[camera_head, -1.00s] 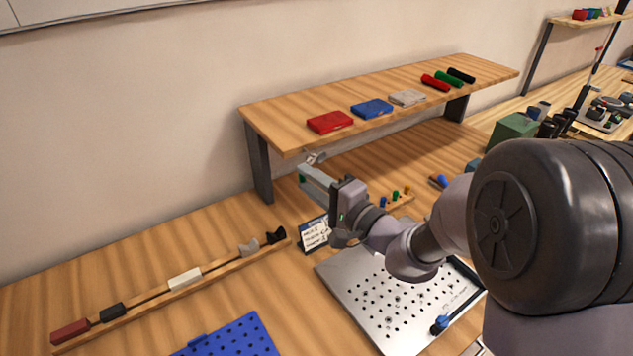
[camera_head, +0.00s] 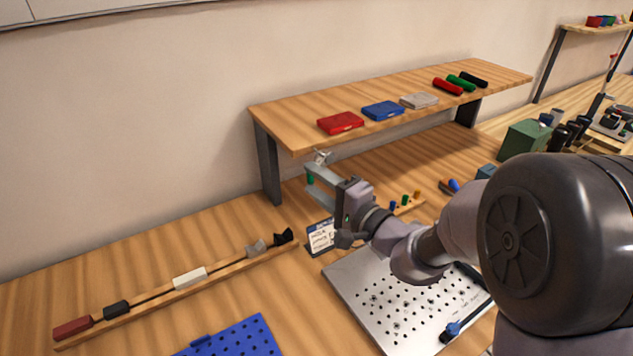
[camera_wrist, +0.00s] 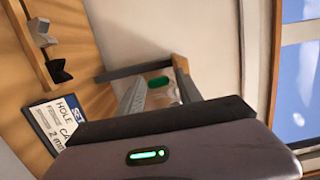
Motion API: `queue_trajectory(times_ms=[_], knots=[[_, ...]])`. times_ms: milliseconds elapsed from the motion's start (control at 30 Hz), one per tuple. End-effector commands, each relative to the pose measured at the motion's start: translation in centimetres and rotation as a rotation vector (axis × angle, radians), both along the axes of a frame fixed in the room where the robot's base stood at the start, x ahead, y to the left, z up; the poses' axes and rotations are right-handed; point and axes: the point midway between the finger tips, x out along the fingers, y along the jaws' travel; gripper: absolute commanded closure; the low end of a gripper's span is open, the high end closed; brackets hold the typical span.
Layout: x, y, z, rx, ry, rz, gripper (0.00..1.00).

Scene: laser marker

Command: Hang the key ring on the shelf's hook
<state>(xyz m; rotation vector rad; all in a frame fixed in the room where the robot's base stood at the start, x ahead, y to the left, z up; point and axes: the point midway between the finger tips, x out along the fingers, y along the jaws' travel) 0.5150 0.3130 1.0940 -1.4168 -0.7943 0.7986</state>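The wooden shelf (camera_head: 290,122) stands on dark legs at the back. A small grey metal piece (camera_head: 320,156), apparently the hook, hangs under its front left edge. The green tag of the key ring (camera_head: 310,180) is just below it, by my fingertips. My gripper (camera_head: 317,182) is open, with a gap between its fingers. In the wrist view the green tag (camera_wrist: 158,82) shows between the spread fingers of my gripper (camera_wrist: 160,92). The ring itself is too small to make out, so I cannot tell whether it is around the hook.
Red (camera_head: 340,123), blue (camera_head: 383,110) and grey (camera_head: 419,100) flat cases lie on the shelf. Below are a label card (camera_head: 320,238), a perforated metal plate (camera_head: 375,295), a blue perforated panel (camera_head: 235,338) and a wooden rail (camera_head: 150,301) with small blocks.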

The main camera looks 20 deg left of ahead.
Motion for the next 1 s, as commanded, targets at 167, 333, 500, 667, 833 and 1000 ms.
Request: queue_trajectory(times_ms=[167,333,500,667,833,1000], knots=[[0.0,0.0,0.0,0.0,0.0,0.0,0.46],[0.0,-0.1,0.0,-0.001,0.001,0.0,0.46],[-1.0,-1.9,0.0,-0.002,0.001,-0.003,0.46],[-3.4,-5.9,0.1,-0.001,0.002,-0.006,0.46],[-6.3,-10.7,0.1,0.001,0.002,-0.007,0.46],[-8.3,-13.8,0.0,0.0,0.001,-0.004,0.46]])
